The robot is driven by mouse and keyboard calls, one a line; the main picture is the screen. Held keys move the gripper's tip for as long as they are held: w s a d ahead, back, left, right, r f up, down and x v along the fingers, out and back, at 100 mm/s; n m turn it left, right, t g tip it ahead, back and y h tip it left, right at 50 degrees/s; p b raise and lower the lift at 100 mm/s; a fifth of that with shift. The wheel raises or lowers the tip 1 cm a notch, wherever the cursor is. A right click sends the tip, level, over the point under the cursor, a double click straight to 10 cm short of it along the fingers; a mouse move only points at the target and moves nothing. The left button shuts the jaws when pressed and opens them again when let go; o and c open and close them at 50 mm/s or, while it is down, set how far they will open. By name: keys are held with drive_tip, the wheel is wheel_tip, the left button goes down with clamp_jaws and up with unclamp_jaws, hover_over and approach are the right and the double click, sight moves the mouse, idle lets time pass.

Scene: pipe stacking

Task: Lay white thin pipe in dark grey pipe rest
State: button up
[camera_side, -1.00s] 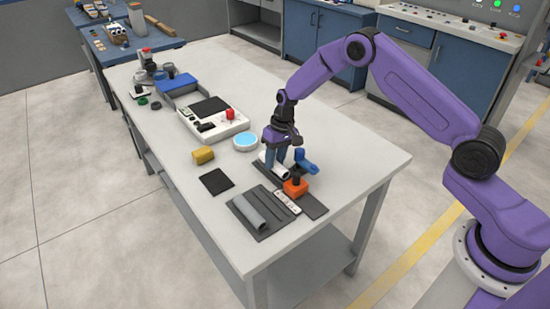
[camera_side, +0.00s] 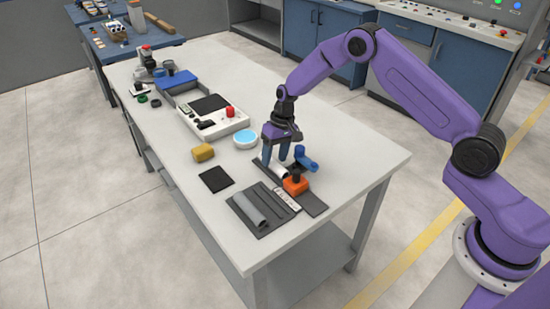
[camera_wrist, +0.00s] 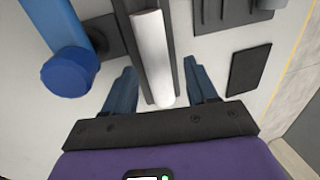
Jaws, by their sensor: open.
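The white thin pipe (camera_wrist: 152,60) lies lengthwise between the two dark rails of the dark grey pipe rest (camera_wrist: 173,52) in the wrist view. My gripper (camera_wrist: 163,85) is open. Its blue fingers stand apart on either side of the pipe's near end, with gaps on both sides. In the side view my gripper (camera_side: 276,158) is just above the pipe. Whether the pipe touches the rest's bottom cannot be seen.
A grey pipe (camera_side: 249,210) lies on a ribbed dark tray (camera_side: 275,222).

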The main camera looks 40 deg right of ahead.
drive_tip(key=v, duration=1.2)
drive_tip(key=s+a+r+n, duration=0.3)
drive_tip(key=s+a+r, duration=0.25)
drive_tip(key=s, duration=0.45)
drive_tip(key=s+r+n+h, duration=0.1)
drive_tip(key=s+r+n, duration=0.15)
drive_tip(key=s, duration=0.75)
drive_tip(key=s+r+n+h, duration=0.15)
drive_tip(key=s+n, duration=0.25)
drive_tip(key=s, duration=0.7)
drive_tip(key=s+d+n, duration=0.3)
drive_tip(key=s+d, duration=0.2)
drive_tip(key=s, duration=0.5)
drive_tip(key=shift+s+d+f, duration=0.2)
drive_tip(key=shift+s+d, duration=0.1)
drive_tip(key=shift+d, duration=0.05)
